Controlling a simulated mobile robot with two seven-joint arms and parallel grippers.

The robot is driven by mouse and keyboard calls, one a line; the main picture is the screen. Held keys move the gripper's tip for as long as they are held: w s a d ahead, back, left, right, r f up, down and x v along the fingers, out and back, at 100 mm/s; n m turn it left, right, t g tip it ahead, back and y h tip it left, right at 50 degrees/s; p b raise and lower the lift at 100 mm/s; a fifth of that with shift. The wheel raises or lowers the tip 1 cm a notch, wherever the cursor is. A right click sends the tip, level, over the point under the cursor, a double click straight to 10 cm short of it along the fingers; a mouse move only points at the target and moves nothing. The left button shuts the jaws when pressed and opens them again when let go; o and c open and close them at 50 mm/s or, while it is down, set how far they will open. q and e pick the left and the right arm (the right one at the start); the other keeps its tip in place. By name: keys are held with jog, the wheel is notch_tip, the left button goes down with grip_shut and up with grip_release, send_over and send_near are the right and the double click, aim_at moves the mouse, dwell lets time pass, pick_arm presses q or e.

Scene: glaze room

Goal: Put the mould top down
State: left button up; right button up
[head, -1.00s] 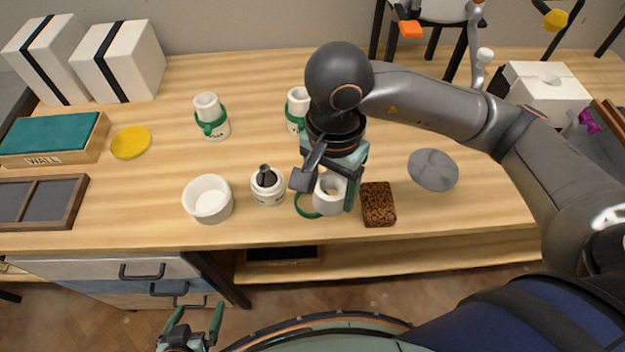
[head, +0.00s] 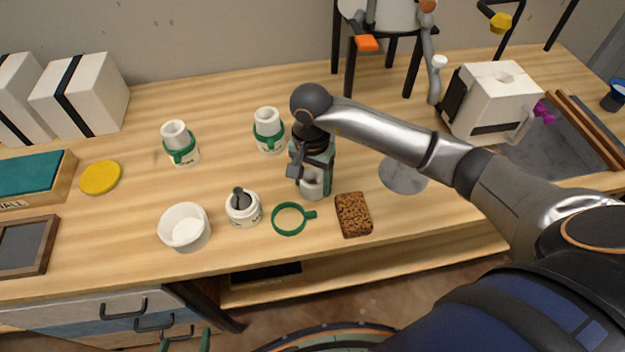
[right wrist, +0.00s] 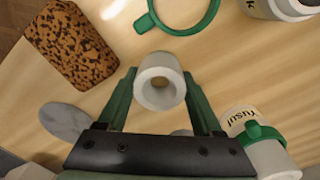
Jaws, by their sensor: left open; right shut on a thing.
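My right gripper (right wrist: 160,76) is shut on the mould top, a small white hollow piece (right wrist: 160,95) with a round hole facing the wrist camera. In the head view the mould top (head: 314,186) is behind the green ring (head: 293,219); I cannot tell whether it touches the table. The open white mould base (head: 243,211) stands to the left of the ring, with a dark grey piece (head: 241,198) sticking up from it. My left gripper (head: 186,343) is open and empty at the bottom edge, partly cut off.
A brown speckled block (head: 353,215) and a grey disc (head: 403,175) lie near the right gripper. A white bowl (head: 184,228) stands left of the mould base. Two ringed white moulds (head: 180,146) (head: 268,132) stand behind. Bare wood lies between these and the bowl.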

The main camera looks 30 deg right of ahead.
jog(key=shift+f, duration=0.35)
jog(key=shift+f, duration=0.15)
jog(key=o, duration=1.1)
jog(key=shift+o, duration=0.2)
